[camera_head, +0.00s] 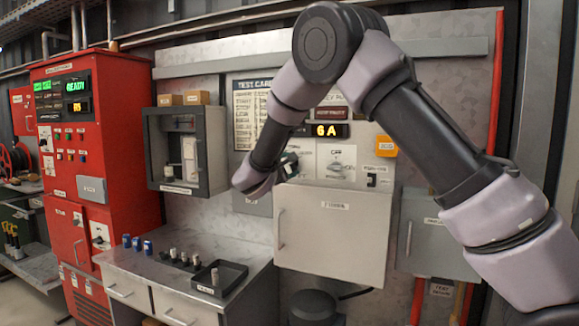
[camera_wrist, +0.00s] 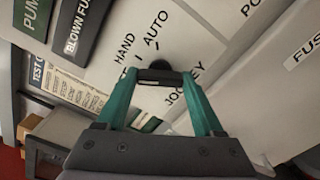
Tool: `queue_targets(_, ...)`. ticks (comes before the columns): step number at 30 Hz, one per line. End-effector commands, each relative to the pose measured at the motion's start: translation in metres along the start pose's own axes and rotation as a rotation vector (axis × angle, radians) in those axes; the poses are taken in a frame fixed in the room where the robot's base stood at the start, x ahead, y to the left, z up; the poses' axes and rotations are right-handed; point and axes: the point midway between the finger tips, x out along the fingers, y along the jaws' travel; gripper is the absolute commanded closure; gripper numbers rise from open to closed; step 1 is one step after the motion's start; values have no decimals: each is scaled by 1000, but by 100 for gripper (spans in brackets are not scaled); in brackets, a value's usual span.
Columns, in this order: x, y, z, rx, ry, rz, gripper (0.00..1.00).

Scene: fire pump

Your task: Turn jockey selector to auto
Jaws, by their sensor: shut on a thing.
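The jockey selector (camera_wrist: 158,79) is a dark knob on a pale panel, with HAND, AUTO and JOCKEY lettering around it in the wrist view. My gripper (camera_wrist: 160,76) has its two teal fingers shut on this knob, one on each side. The AUTO mark (camera_wrist: 157,22) lies beyond the knob, and HAND (camera_wrist: 124,48) is to its upper left. Another label is partly hidden by the left finger. I cannot tell which mark the knob points at. In the head view, my gripper (camera_head: 287,166) is at the left of the jockey panel (camera_head: 309,152), and my arm hides part of it.
An amber display (camera_head: 327,130) and another selector (camera_head: 337,167) sit right of my gripper. A pale fuse box (camera_head: 333,235) juts out below. A grey open cabinet (camera_head: 180,150) hangs to the left, above a bench holding a black tray (camera_head: 219,279). A red panel (camera_head: 90,160) stands farther left.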

Motion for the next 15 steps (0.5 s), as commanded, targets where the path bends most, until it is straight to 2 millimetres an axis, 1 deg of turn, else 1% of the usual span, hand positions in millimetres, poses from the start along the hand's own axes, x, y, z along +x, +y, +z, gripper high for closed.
queue_targets(15, 0, -1, -1, 490, 1, -2, 87)
